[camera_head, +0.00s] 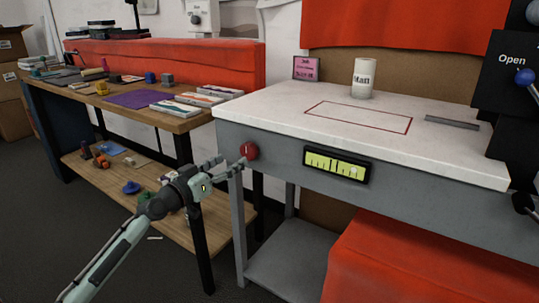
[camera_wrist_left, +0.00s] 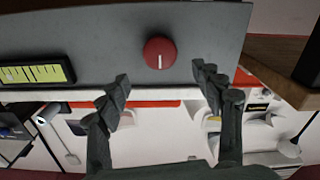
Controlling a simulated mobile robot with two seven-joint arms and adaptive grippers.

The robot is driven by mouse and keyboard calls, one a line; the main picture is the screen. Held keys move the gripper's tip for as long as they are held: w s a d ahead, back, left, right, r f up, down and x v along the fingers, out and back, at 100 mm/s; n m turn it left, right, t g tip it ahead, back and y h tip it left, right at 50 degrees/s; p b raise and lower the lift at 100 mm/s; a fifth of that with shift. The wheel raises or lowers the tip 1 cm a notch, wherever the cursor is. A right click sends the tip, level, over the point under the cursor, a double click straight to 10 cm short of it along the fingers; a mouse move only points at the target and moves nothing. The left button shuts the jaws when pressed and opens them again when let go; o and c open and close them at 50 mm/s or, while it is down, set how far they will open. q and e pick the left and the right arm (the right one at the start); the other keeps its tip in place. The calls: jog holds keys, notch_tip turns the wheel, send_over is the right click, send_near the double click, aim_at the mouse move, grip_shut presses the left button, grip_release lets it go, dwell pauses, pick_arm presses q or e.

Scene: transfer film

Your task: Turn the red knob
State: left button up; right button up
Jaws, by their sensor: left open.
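The red knob (camera_head: 249,151) sits on the grey front panel of the white-topped table in the head view. It is round with a white mark, and the mark points toward the fingers in the left wrist view (camera_wrist_left: 160,52). My left gripper (camera_head: 222,168) is in front of the panel, just left of and slightly below the knob in the head view. In the left wrist view its fingers (camera_wrist_left: 160,80) are spread wide, with the knob between and beyond the fingertips. I see no contact with the knob. My right gripper is not in view.
A yellow-green gauge (camera_head: 337,164) is on the same panel, right of the knob. A cluttered wooden table (camera_head: 190,122) is at the left.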

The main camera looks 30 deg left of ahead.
aim_at(246, 152)
pick_arm(q)
jog(key=w, duration=0.6)
jog(key=shift+w+d+p, duration=0.1)
jog(key=shift+d+p, duration=0.05)
jog(key=shift+p, duration=0.25)
jog(key=shift+w+d, duration=0.1)
jog(key=shift+w, duration=0.5)
jog(key=shift+f, duration=0.1)
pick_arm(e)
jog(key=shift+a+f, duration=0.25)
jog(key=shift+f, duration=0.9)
pick_arm(q)
jog(key=c, duration=1.2)
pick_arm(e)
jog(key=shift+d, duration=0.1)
